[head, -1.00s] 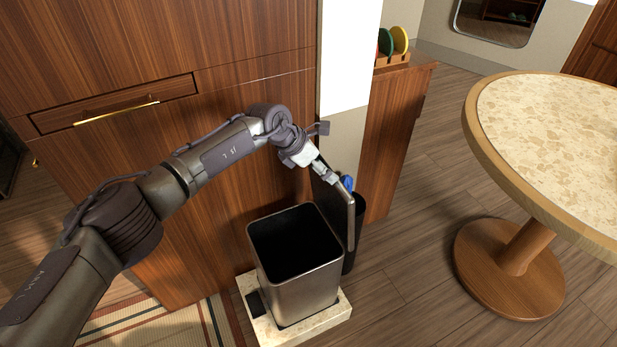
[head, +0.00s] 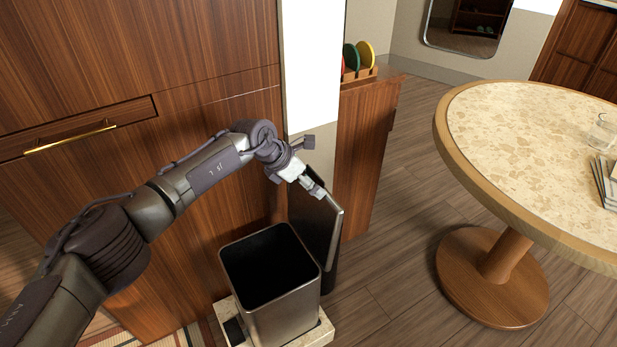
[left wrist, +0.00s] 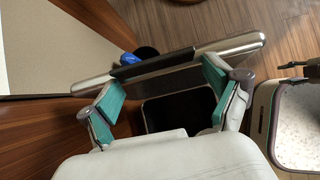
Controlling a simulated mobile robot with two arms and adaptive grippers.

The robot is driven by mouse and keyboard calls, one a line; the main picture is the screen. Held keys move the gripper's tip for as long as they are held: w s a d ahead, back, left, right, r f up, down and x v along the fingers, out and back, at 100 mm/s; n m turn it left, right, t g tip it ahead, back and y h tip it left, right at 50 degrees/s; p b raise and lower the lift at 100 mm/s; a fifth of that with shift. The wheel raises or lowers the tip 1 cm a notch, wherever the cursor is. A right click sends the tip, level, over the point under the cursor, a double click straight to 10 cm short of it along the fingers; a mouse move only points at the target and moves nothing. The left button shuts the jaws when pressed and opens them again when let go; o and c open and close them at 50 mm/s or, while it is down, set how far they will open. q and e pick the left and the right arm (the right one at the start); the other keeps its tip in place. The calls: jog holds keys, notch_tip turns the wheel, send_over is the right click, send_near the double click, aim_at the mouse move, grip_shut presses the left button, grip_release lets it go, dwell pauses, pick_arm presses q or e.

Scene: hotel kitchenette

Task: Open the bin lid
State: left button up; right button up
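The bin (head: 285,312) is a brushed-metal box with a dark, empty-looking inside, on a pale stone base. Its lid (head: 313,222) stands up steeply behind the opening, leaning away to the back right. My left gripper (head: 318,190) is at the lid's upper edge. In the left wrist view the gripper (left wrist: 163,82) has its two teal-padded fingers spread wide with nothing between them. The lid's metal edge with a black strip (left wrist: 230,47) lies across just beyond the fingertips; I cannot tell if they touch. My right gripper is not in view.
A wooden cabinet front with a brass handle (head: 70,138) stands left of the bin. A round stone-topped table (head: 520,130) is at the right. Wood floor (head: 385,275) is clear between bin and table. A blue item (left wrist: 128,60) shows behind the lid.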

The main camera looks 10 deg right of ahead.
pick_arm(q)
jog(key=shift+o, duration=0.4)
jog(key=shift+r, duration=0.1)
jog(key=v, duration=1.2)
